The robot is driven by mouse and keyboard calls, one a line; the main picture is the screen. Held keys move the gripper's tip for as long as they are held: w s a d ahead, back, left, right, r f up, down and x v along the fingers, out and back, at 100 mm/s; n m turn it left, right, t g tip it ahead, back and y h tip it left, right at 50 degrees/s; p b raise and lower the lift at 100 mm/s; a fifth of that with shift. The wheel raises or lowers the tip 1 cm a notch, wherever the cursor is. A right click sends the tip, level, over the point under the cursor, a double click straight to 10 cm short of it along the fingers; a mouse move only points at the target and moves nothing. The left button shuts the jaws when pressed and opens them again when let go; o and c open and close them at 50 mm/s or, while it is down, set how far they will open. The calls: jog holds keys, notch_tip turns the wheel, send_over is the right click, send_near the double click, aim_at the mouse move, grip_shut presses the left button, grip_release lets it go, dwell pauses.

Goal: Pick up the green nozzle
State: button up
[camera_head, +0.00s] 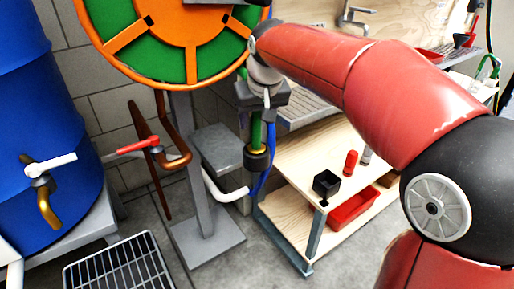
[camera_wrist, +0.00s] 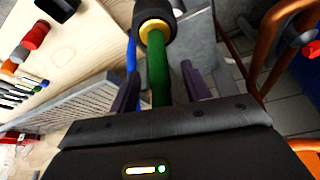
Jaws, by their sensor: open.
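The green nozzle (camera_head: 257,133) hangs upright beside the grey post in the head view, with a dark collar at its lower end. In the wrist view its green shaft (camera_wrist: 158,72) runs up to a black collar with a yellow ring. My gripper (camera_head: 257,113) points down at the upper part of the shaft. In the wrist view my gripper (camera_wrist: 162,80) is open, with one finger on each side of the shaft and gaps visible. The top of the nozzle is hidden by my gripper.
A blue hose (camera_head: 267,175) hangs close beside the nozzle. A green and orange reel (camera_head: 185,68) sits above left. A wooden shelf (camera_head: 300,150) at right holds a black cup (camera_head: 326,183) and a red bottle (camera_head: 350,162). A blue barrel (camera_head: 55,130) stands at left.

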jog(key=shift+x, duration=0.95)
grip_shut()
jog(key=shift+r, duration=0.1)
